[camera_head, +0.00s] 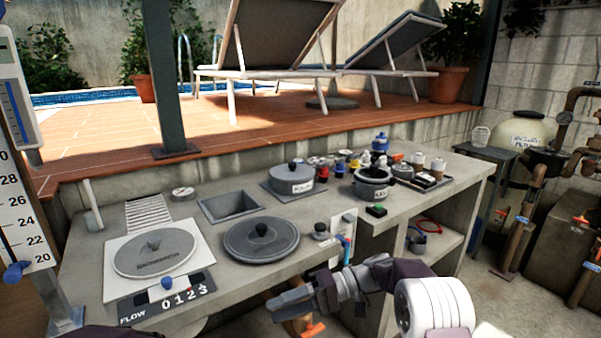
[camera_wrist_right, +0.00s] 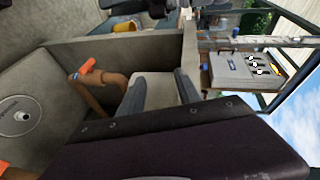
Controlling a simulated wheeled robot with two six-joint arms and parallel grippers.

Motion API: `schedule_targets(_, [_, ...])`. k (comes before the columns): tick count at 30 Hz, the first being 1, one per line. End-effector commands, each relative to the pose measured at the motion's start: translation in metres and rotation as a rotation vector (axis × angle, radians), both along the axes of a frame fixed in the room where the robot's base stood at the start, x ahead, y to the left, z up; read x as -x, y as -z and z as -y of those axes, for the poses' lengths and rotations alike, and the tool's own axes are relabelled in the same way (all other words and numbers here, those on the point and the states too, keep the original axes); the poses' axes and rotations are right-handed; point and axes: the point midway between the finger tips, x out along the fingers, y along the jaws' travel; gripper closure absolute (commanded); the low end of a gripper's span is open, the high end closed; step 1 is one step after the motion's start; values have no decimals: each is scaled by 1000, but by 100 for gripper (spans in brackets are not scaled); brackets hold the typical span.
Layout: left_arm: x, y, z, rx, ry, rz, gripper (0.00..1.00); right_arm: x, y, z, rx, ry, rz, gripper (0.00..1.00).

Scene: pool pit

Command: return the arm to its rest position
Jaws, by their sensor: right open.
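My right arm comes in from the lower right of the head view, with its white and dark links in front of the bench. My right gripper (camera_head: 288,305) is open and empty, in front of the bench's front edge and apart from the things on top. In the right wrist view the grey fingers (camera_wrist_right: 160,90) stand apart with nothing between them. My left gripper is not in view.
An orange-handled pipe (camera_head: 313,329) is close below my right gripper. Open shelves (camera_head: 432,240) are at right.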

Motion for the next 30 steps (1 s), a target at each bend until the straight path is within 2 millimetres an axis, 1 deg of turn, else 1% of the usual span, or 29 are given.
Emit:
schedule_targets(1, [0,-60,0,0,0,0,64,13,-65,2,67,-3,5,60])
schedule_targets(2, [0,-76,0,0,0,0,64,22,-81,5,115,-2,3,60])
schedule_targets(3, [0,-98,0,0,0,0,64,34,-100,10,184,1,0,60])
schedule_targets(5, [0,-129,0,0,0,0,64,53,-124,20,298,10,-5,60])
schedule_targets(6, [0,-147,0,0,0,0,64,66,-136,28,376,19,-10,60])
schedule_targets(8, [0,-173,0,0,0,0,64,85,-150,43,494,38,-14,60])
schedule_targets(9, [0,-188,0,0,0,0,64,97,-156,54,572,52,-16,60])
schedule_targets(11, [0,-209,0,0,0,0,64,115,-164,73,687,76,-14,60])
schedule_targets(12, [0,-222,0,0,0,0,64,127,-168,87,765,95,-9,60])
schedule_targets(14, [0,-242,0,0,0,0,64,146,-172,111,888,127,3,60])
schedule_targets(15, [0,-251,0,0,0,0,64,158,-170,129,972,151,15,60])
schedule_targets(17, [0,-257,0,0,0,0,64,173,-160,155,1084,188,38,60])
schedule_targets(18, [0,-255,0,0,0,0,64,181,-148,171,1150,212,56,60])
schedule_targets(19, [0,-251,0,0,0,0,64,187,-136,182,1195,226,68,60])
schedule_targets(21, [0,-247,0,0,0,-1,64,195,-116,203,1280,261,92,60])
schedule_targets(22, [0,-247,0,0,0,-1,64,195,-111,209,1304,279,104,60])
schedule_targets(23, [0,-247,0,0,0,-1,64,193,-108,214,1321,302,118,60])
schedule_targets(26, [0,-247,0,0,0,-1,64,171,-108,220,1335,407,159,60])
schedule_targets(27, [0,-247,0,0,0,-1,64,168,-109,220,1332,438,153,60])
schedule_targets(30, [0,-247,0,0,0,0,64,168,-109,220,1332,453,138,60])
